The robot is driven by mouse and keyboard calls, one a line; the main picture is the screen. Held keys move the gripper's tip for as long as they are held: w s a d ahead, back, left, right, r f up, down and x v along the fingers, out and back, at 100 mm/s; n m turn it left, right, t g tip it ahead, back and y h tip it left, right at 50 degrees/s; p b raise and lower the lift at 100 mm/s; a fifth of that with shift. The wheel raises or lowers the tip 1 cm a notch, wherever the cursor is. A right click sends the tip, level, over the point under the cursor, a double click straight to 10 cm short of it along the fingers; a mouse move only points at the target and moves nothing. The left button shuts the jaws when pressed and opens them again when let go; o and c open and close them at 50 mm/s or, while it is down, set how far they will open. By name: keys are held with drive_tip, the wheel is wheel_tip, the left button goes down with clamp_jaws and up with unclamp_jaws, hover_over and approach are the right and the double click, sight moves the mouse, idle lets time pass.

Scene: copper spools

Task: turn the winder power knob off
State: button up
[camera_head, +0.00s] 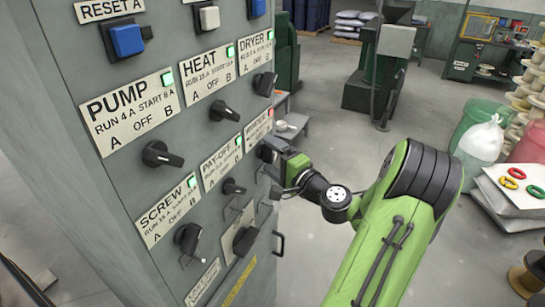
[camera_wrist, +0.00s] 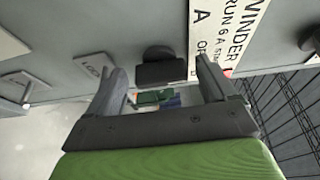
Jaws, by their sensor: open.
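The winder knob (camera_wrist: 160,72) is black and shows in the wrist view beside the label reading WINDER (camera_wrist: 222,35). A red light (camera_wrist: 228,73) shows by that label. In the head view the label (camera_head: 258,130) is partly visible, and my gripper largely covers the knob. My gripper (camera_head: 274,157) is at the panel face, at the right end of the lower-middle knob row. In the wrist view my gripper (camera_wrist: 158,66) is open, with one finger on each side of the knob. I cannot tell whether the fingers touch it.
The grey panel (camera_head: 60,90) carries other black knobs: pump (camera_head: 162,155), heat (camera_head: 222,111), dryer (camera_head: 264,83), screw (camera_head: 188,240) and pay-off (camera_head: 233,187). Their lights are green. A handle (camera_head: 279,243) juts from the panel's right edge.

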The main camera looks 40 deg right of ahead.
drive_tip(key=shift+s, duration=0.1)
drive_tip(key=shift+s, duration=0.35)
drive_tip(key=s+b, duration=0.2)
drive_tip(key=s, duration=1.3)
drive_tip(key=shift+a+b, duration=0.4)
